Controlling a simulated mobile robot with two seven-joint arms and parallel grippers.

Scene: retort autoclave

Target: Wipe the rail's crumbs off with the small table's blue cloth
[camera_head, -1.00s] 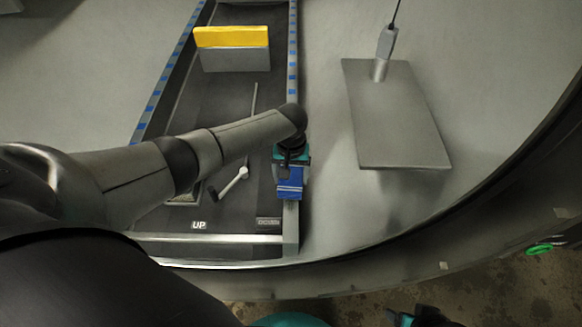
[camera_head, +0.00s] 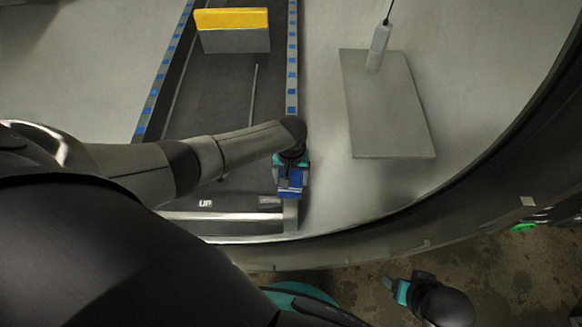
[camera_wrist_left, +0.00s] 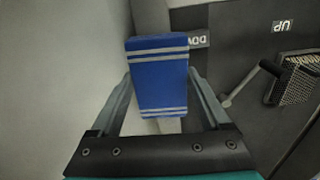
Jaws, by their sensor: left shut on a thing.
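My left gripper (camera_head: 290,183) is shut on the blue cloth (camera_head: 291,192). The cloth is at the front part of the right-hand rail (camera_head: 292,100), which carries a row of blue squares. In the left wrist view the cloth (camera_wrist_left: 158,75) is a blue block with pale stripes, between my two fingers and over the rail. I cannot make out crumbs on the rail, and the part under the cloth is hidden. My right gripper (camera_head: 406,282) is low at the right in the head view, away from the rail; its opening is unclear.
A yellow-topped grey block (camera_head: 232,30) stands across the dark bed between the rails. A grey plate (camera_head: 388,105) with a cabled probe (camera_head: 379,45) lies to the right. The dark curved rim (camera_head: 440,225) runs along the front. A lever (camera_wrist_left: 240,85) shows in the wrist view.

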